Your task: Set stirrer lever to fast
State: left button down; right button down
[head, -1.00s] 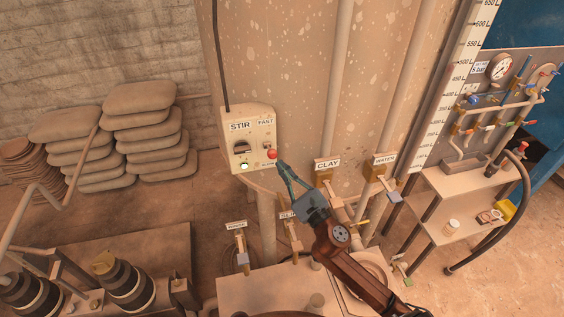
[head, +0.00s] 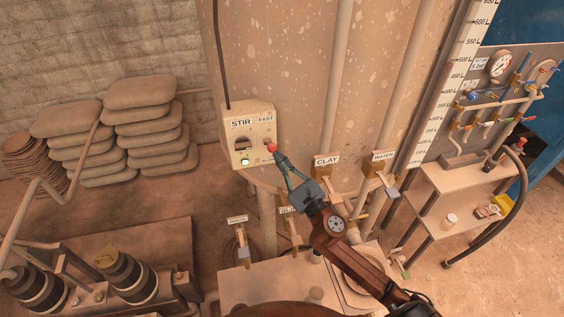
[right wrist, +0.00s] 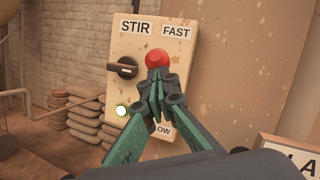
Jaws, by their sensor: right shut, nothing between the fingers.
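The stirrer control box (head: 237,147) is a cream panel on the tank, marked STIR and FAST. The stirrer lever's red knob (head: 272,148) is on the box's right side, below the FAST label; it also shows in the right wrist view (right wrist: 157,59), close under that label. A partly covered label ending in LOW is farther down. My right gripper (head: 278,157) is shut, its fingertips right below the knob and seemingly touching it. In the wrist view the fingers (right wrist: 158,80) hide the lever's stem. My left gripper is not in view.
CLAY (head: 327,160) and WATER (head: 384,156) valves stand right of my gripper. Stacked sacks (head: 146,125) lie to the left.

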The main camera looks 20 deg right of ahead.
jog(key=d+f+b+v, duration=0.1)
jog(key=b+v, duration=0.4)
jog(key=v, duration=0.8)
jog(key=shift+w+b, duration=0.25)
jog(key=shift+b, duration=0.05)
jog(key=shift+f, duration=0.1)
